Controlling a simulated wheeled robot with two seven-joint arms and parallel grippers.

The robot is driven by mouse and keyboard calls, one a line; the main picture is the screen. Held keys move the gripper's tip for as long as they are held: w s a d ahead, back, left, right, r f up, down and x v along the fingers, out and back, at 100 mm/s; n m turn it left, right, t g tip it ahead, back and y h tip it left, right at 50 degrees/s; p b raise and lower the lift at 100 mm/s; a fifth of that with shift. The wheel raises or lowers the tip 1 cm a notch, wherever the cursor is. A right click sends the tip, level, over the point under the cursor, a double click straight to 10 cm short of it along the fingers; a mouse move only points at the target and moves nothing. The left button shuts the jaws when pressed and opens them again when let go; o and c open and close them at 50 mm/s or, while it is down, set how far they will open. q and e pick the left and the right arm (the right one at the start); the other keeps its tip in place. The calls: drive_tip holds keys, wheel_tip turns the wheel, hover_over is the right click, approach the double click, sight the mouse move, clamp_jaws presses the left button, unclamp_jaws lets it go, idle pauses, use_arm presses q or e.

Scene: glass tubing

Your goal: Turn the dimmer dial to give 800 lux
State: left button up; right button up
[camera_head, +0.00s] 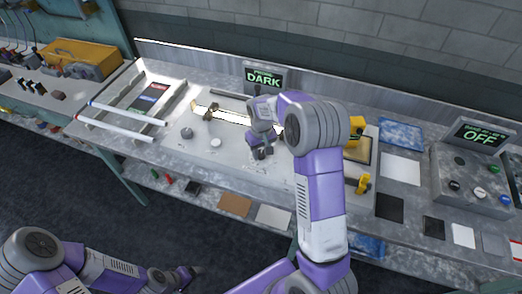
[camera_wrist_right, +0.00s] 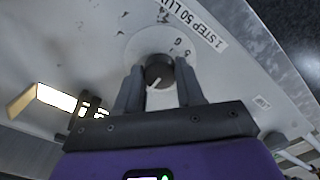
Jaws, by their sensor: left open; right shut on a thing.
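The dimmer dial (camera_wrist_right: 158,70) is a dark round knob with a white pointer line, set on a pale round plate in the right wrist view. A label beside it (camera_wrist_right: 195,22) reads "1 STEP 50 LU…", its end cut off. My right gripper (camera_wrist_right: 160,85) is shut on the dial, a finger on either side. In the head view, my right gripper (camera_head: 261,150) is down at the bench and hides the dial. A display (camera_head: 263,78) behind it reads "DARK" in green. My left gripper (camera_head: 187,276) is open and empty, low in front of the bench.
A grey control box (camera_head: 470,180) with coloured buttons and an "OFF" display (camera_head: 481,138) stands at the right. White tubes (camera_head: 128,120) lie on a rack at the left.

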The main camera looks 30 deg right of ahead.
sight(261, 152)
idle(0.5)
drive_tip(key=o, duration=1)
drive_tip(key=shift+o, duration=0.2)
wheel_tip(261, 152, up, 8)
drive_tip(key=shift+f+p, duration=0.2)
drive_tip(key=shift+p, duration=0.1)
